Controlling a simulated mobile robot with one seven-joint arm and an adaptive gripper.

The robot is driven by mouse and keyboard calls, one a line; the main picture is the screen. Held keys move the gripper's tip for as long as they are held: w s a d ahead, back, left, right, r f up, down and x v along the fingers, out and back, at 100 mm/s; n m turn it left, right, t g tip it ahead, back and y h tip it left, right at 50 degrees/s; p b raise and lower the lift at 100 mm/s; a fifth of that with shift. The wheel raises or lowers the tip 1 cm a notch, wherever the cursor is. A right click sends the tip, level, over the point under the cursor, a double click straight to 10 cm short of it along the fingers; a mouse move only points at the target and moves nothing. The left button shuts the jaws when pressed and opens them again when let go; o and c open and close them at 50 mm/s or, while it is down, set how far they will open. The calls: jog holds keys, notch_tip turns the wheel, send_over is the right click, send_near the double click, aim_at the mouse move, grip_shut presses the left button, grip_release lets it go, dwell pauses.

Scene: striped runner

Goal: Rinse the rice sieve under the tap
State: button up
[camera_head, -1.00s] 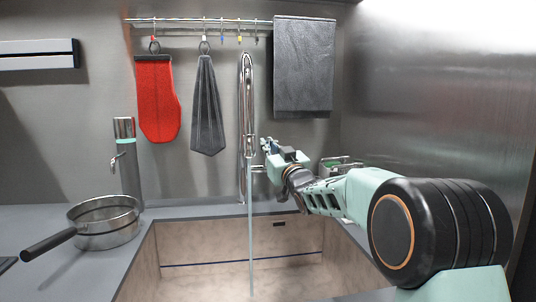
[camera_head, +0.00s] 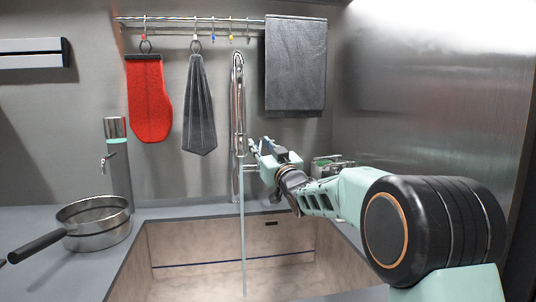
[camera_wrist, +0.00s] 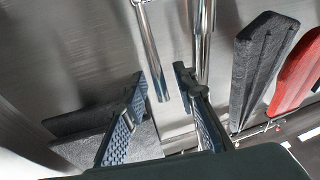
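The rice sieve (camera_head: 99,240), a round steel vessel with a long dark handle, sits on the counter left of the sink. The tall chrome tap (camera_head: 238,110) stands behind the sink (camera_head: 180,259); it also shows in the upside-down wrist view (camera_wrist: 201,35). A thin straight stream (camera_head: 243,240) runs from its spout into the sink. My gripper (camera_head: 254,153) is beside the tap, on its right, well away from the sieve. In the wrist view its two fingers (camera_wrist: 160,80) are spread, with the end of a chrome tube between them. I cannot tell whether they touch it.
A red mitt (camera_head: 149,98), a grey cloth (camera_head: 199,110) and a dark towel (camera_head: 296,65) hang from the rail (camera_head: 180,20) above. A steel dispenser (camera_head: 118,160) stands behind the sieve. A green-topped item (camera_head: 325,166) is behind my arm. A steel wall closes the right side.

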jog(key=v, duration=1.1)
jog(key=shift+s, duration=0.25)
jog(key=shift+d, duration=0.2)
